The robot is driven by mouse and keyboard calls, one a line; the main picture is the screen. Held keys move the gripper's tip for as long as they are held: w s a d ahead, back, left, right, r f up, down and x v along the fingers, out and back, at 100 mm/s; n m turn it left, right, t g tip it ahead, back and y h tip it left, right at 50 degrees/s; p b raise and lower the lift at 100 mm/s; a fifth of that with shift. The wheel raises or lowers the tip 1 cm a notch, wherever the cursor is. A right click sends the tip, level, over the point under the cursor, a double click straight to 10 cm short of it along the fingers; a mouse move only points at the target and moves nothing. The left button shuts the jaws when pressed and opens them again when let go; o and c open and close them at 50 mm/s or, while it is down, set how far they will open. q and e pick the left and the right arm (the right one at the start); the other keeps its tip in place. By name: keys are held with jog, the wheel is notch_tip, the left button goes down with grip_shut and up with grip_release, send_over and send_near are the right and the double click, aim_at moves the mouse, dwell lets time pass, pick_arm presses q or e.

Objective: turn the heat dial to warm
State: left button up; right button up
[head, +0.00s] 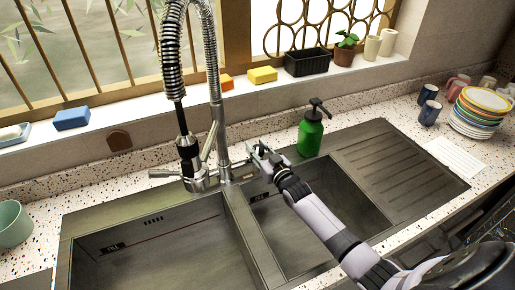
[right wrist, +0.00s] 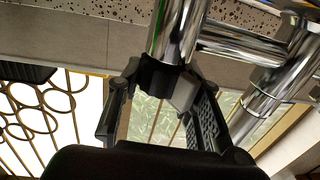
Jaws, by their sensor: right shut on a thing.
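The tall chrome faucet (head: 217,105) stands behind the double sink, with a lever on its left side. No marked heat dial or "warm" label can be read. My right gripper (head: 262,152) is at the right side of the faucet's base, above the back edge of the right basin. In the right wrist view my right gripper (right wrist: 172,80) is shut on a shiny chrome cylindrical piece (right wrist: 178,30), which seems to be the faucet's right-hand knob. The gripper hides its end. My left gripper is not in view.
A green soap bottle (head: 311,134) stands close to the right of my gripper. The spring hose and spray head (head: 188,150) hang at the left. The basins (head: 165,250) look empty. Stacked plates (head: 482,110) and cups stand at the far right.

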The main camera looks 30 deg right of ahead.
jog(key=shift+f, duration=0.2)
jog(key=o, duration=1.2)
jog(key=shift+s+r, duration=0.1)
jog(key=shift+r, duration=0.05)
jog(key=s, duration=1.2)
jog(key=shift+d, duration=0.3)
